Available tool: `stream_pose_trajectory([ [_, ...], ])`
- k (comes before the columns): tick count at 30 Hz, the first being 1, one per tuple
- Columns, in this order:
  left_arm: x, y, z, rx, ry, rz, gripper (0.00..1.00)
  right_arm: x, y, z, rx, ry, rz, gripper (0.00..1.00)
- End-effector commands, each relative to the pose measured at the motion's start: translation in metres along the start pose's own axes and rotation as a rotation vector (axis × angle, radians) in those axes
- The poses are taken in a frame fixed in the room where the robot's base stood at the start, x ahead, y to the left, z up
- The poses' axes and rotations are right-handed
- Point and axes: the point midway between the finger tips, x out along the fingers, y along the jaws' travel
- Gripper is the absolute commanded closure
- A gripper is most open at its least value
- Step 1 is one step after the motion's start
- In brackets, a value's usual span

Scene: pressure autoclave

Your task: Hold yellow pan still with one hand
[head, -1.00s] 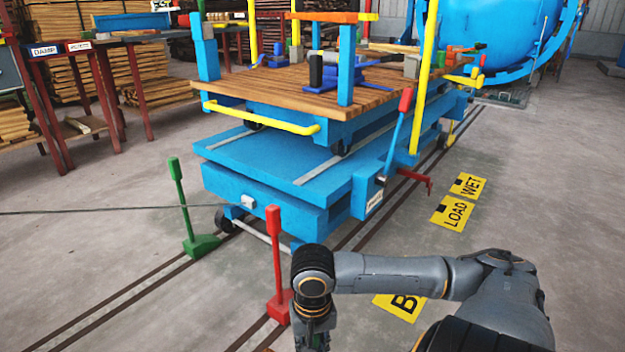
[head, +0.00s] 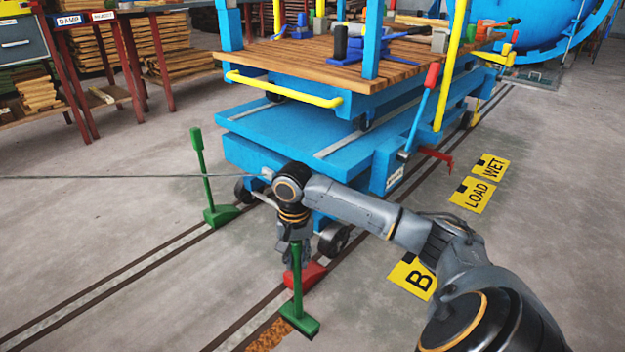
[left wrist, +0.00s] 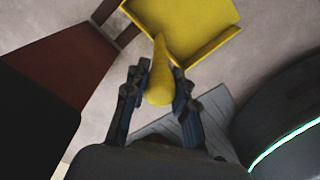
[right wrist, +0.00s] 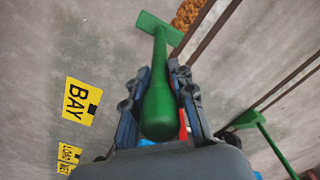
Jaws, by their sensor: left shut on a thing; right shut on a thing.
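The yellow pan (left wrist: 196,22) shows at the top of the left wrist view, flat with raised edges and a thick yellow handle. My left gripper (left wrist: 158,82) is shut on that handle, one finger on each side. The pan and left gripper are not in the head view. My right gripper (head: 295,257) is shut on the upright handle of a green chock (head: 300,318). The right wrist view also shows this green chock (right wrist: 160,95) between the fingers of my right gripper (right wrist: 158,78). I cannot tell whether its foot touches the floor.
A red chock (head: 312,273) is just behind the held one. Another green chock (head: 219,214) stands by the left rail. The blue lift cart (head: 262,150) stands on the rails ahead. Yellow floor signs (head: 474,193) lie right. Open floor lies left.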

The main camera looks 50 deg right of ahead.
Motion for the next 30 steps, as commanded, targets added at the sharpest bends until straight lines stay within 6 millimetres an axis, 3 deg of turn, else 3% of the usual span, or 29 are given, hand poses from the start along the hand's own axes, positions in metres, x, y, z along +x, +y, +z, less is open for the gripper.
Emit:
stream_pose_trajectory([
  [3, 0.000, 0.000, 0.000, 0.000, 0.000, 0.000, 1.00, 0.001, -0.015, -0.032, -0.007, 0.004, -0.006, 1.00],
  [10, 0.000, 0.000, 0.000, 0.000, 0.000, 0.000, 1.00, -0.001, -0.027, -0.067, -0.030, 0.003, -0.004, 1.00],
  [17, 0.000, 0.000, 0.000, 0.000, 0.000, 0.000, 1.00, 0.004, -0.029, -0.075, -0.037, 0.000, 0.000, 1.00],
  [30, 0.000, 0.000, 0.000, 0.000, 0.000, 0.000, 1.00, 0.044, -0.029, -0.075, -0.036, 0.000, -0.001, 1.00],
])
